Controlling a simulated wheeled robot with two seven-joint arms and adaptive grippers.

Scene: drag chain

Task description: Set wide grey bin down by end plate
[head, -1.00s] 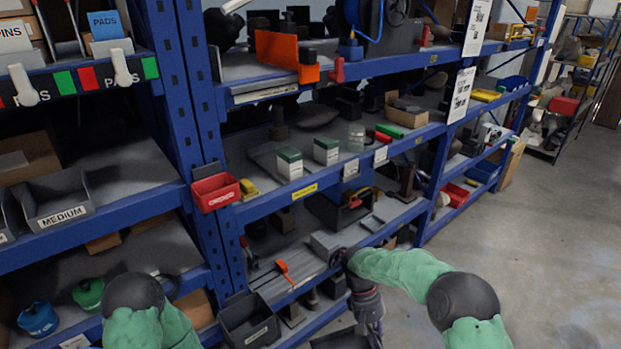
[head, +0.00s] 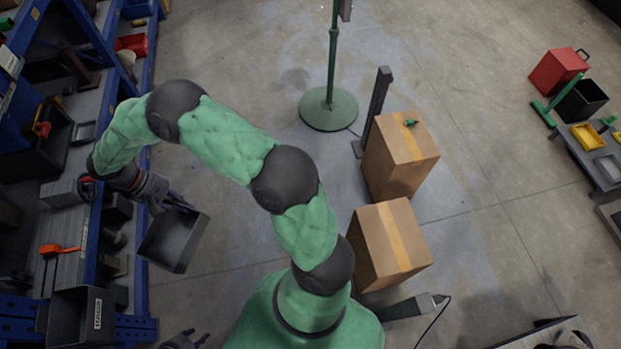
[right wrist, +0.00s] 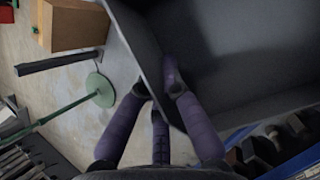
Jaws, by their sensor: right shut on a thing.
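The wide grey bin (head: 174,242) hangs tilted over the floor just right of the blue shelf in the head view. My right gripper (head: 180,205) is shut on its upper wall. In the right wrist view, the purple fingers pinch the rim of the bin (right wrist: 235,50) from both sides, and its empty inside shows. My left gripper (head: 190,340) is at the bottom edge of the head view, cut off and small, apart from the bin; I cannot tell its opening. I cannot make out the end plate for certain.
A blue shelf rack (head: 88,245) with parts runs along the left, with a dark labelled bin (head: 80,316) at its lower end. Two cardboard boxes (head: 400,155) (head: 389,244) and a green stand (head: 328,109) are on the floor. Open floor lies right of the boxes.

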